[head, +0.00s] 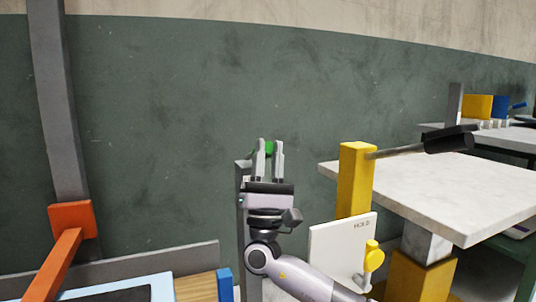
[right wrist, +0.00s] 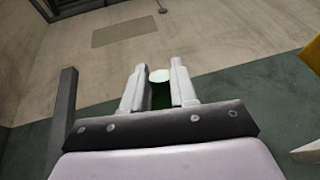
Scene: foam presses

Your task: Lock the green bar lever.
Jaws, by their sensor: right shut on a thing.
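The green bar lever shows as a small green piece (head: 269,148) between the fingertips of my right gripper (head: 268,160) in the head view. In the right wrist view its pale green round end (right wrist: 159,76) sits between the two fingers of the right gripper (right wrist: 158,88), with darker green below. The right gripper is shut on it. The rest of the lever is hidden behind the gripper, so its angle cannot be told. A grey upright post (head: 242,215) stands just left of the gripper. My left gripper is not in view.
Right of my arm are a white HOLD plate (head: 335,250) with a yellow knob (head: 373,256), a yellow post (head: 356,180) with a dark-handled lever (head: 449,139), and a pale slab (head: 440,190). An orange bar (head: 58,262) is at left. A green-grey wall (head: 190,100) stands behind.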

